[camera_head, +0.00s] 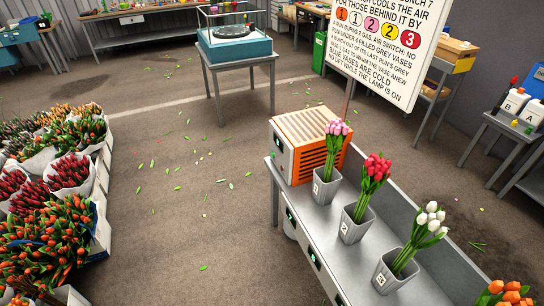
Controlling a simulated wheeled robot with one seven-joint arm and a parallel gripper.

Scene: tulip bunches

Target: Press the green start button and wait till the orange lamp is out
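An orange slatted machine (313,141) stands at the far end of the grey bench (440,291). Small green patches show along the bench front, one near the far end (292,221) and one nearer (314,261); I cannot tell whether any is the start button. No lit orange lamp can be made out. Grey vases hold pink (325,184), red (356,222) and white tulips (394,270). My gripper is not in view.
Orange tulips (504,295) are cut off at the bottom right. A printed sign (388,45) rises behind the bench. Crates of tulips (100,200) line the left. A table with a teal turntable box (234,48) stands behind. The floor between is open, with scattered leaves.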

